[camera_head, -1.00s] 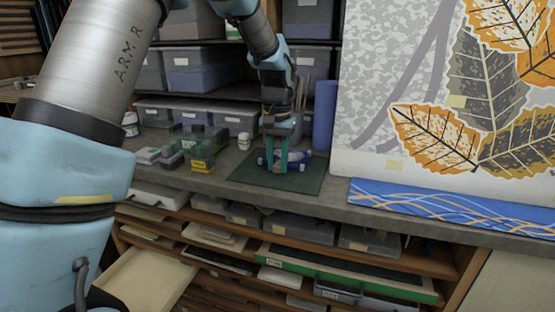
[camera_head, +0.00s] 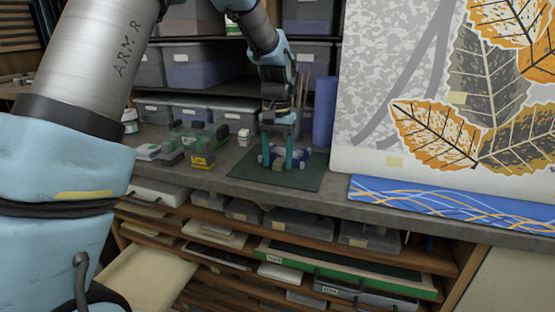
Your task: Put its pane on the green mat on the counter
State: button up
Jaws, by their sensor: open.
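The dark green mat (camera_head: 302,180) lies on the counter's front part. A blue and white object (camera_head: 302,155), perhaps the pane, rests on the mat's back half; its exact shape is too small to tell. My gripper (camera_head: 277,164) points down over the mat with its two teal fingers spread apart. The fingers stand around or just in front of the object and partly hide it. I cannot tell whether they touch it or the mat.
Left of the mat stand clear and green boxes with a yellow-labelled block (camera_head: 202,162) and a white jar (camera_head: 244,137). A blue roll (camera_head: 325,112) stands behind. A large leaf-patterned panel (camera_head: 420,100) and a blue strip (camera_head: 450,205) are to the right. An open drawer (camera_head: 150,280) juts out below.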

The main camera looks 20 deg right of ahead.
notch_tip(320, 180, up, 12)
jog(key=b, duration=0.2)
jog(key=w+a+f+n, duration=0.15)
jog(key=a+f, duration=0.25)
jog(key=a, duration=0.7)
jog(key=a+f+n, duration=0.3)
jog(key=a+f, duration=0.2)
jog(key=a, duration=0.6)
jog(key=s+a+f+n, duration=0.1)
jog(key=s+a+f, duration=0.2)
jog(key=a, duration=0.3)
jog(key=s+a+f+n+t, duration=0.1)
jog(key=s+a+f+n, duration=0.1)
jog(key=s+a, duration=0.4)
jog(key=shift+a+f+t, duration=0.3)
jog(key=shift+a+f, duration=0.2)
jog(key=shift+a, duration=0.15)
jog(key=shift+w, duration=0.1)
